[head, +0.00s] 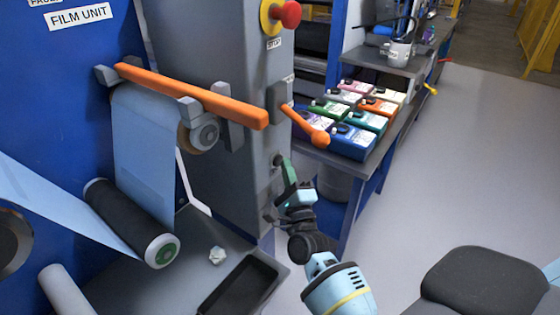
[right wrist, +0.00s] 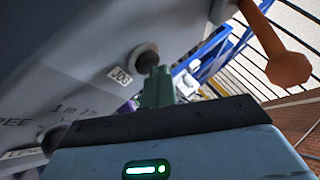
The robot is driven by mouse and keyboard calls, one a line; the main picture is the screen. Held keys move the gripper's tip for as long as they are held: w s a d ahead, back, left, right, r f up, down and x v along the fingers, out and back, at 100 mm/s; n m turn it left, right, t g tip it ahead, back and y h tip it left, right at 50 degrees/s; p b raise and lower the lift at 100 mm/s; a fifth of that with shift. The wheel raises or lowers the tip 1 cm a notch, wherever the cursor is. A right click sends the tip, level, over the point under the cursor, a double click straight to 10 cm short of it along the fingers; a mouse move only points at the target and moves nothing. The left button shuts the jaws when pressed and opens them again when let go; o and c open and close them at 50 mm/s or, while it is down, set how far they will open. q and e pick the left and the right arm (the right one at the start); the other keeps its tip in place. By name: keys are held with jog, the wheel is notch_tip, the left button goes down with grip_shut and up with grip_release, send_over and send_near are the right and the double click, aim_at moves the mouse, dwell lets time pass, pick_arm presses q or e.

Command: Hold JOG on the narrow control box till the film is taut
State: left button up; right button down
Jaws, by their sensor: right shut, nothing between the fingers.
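The narrow grey control box (head: 227,130) stands beside the blue film unit. In the right wrist view its dark round JOG button (right wrist: 144,58) sits next to the JOG label (right wrist: 120,76). My right gripper (head: 286,168) is shut and empty, its green fingers pointing at the button. In the right wrist view the fingertips (right wrist: 158,74) are at the button's edge; whether they press it I cannot tell. The pale blue film (head: 145,150) runs down to the dark roller (head: 132,222) and off to the left, looking flat. My left gripper is out of view.
An orange bar (head: 190,95) and an orange-knobbed lever (head: 305,128) jut out above my right gripper. A red stop button (head: 287,14) is higher up. Several coloured boxes (head: 365,119) stand on a bench at right. A black tray (head: 240,285) lies below.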

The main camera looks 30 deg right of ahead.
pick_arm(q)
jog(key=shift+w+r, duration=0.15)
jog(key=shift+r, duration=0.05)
pick_arm(e)
jog(key=shift+s+d, duration=0.2)
jog(key=shift+s, duration=0.4)
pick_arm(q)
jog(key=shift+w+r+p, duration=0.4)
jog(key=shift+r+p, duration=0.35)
pick_arm(e)
jog(key=s, duration=0.1)
jog(key=s+d, duration=0.1)
jog(key=s, duration=0.1)
jog(key=s+d, duration=0.1)
jog(key=shift+s, duration=0.3)
